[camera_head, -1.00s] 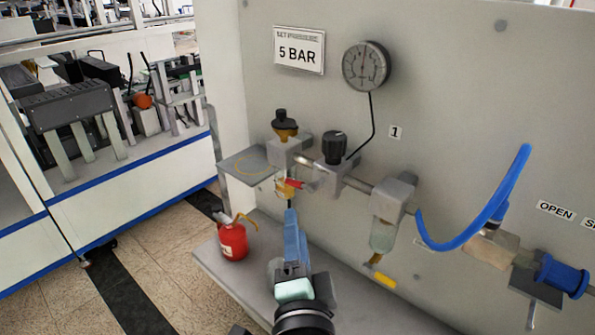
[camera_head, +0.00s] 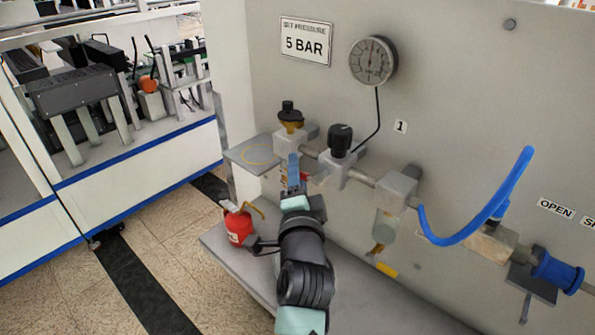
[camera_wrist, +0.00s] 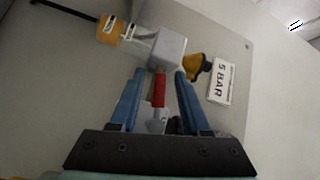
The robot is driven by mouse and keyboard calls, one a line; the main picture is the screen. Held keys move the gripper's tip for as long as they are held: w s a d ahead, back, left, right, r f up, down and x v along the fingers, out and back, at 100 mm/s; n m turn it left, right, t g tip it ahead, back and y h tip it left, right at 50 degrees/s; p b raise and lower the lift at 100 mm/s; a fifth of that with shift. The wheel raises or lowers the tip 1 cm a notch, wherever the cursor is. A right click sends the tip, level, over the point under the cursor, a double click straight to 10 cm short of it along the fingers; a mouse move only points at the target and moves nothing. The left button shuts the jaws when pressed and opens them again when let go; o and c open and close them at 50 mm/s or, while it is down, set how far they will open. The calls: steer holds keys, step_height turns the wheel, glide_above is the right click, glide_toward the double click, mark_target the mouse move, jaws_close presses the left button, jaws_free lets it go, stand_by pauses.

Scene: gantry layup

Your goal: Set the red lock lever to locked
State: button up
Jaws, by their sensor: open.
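The red lock lever (camera_wrist: 159,90) lies between the two blue fingers of my gripper (camera_wrist: 160,73) in the wrist view. It runs down from a light grey block (camera_wrist: 169,49). The fingers are open, one on each side of the lever, and I see gaps between them and it. In the head view my gripper (camera_head: 293,168) is at the left fitting on the panel, below its black and yellow knob (camera_head: 290,117). Only a small red part of the lever (camera_head: 304,177) shows there. The rest is hidden behind my gripper. I cannot tell the lever's lock position.
A pipe line with a black knob (camera_head: 340,138), a gauge (camera_head: 373,61) and a blue hose (camera_head: 478,227) runs right along the panel. A grey plate (camera_head: 255,157) juts out left of my gripper. A red oil can (camera_head: 239,228) stands on the shelf (camera_head: 375,310) below.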

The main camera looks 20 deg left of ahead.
jaws_close()
stand_by(0.3)
steer(key=shift+r+g+p, duration=0.1)
steer(key=shift+g+p, duration=0.2)
steer(key=shift+p, duration=0.4)
steer(key=n+p, duration=0.1)
steer(key=p, duration=0.1)
steer(key=n+g+h+p, duration=0.1)
steer(key=p, duration=0.1)
steer(key=shift+d+f+p, duration=0.2)
steer(key=shift+f+p, duration=0.1)
steer(key=shift+s+d+f+n+g+h+p, duration=0.25)
steer(key=shift+d+f+n+g+h+p, duration=0.35)
steer(key=shift+n+g+h+p, duration=0.65)
steer(key=shift+s+d+f+n+g+h+p, duration=0.25)
steer(key=shift+d+f+n+g+h+p, duration=0.2)
steer(key=shift+d+n+g+h+p, duration=0.75)
steer(key=shift+s+d+f+n+g+h+p, duration=0.1)
steer(key=shift+s+f+n+g+h+p, duration=0.15)
steer(key=shift+f+n+g+h+p, duration=0.95)
steer(key=shift+r+m+t+h+p, duration=0.25)
steer(key=shift+r+m+t+p, duration=0.1)
steer(key=shift+r+t+p, duration=0.3)
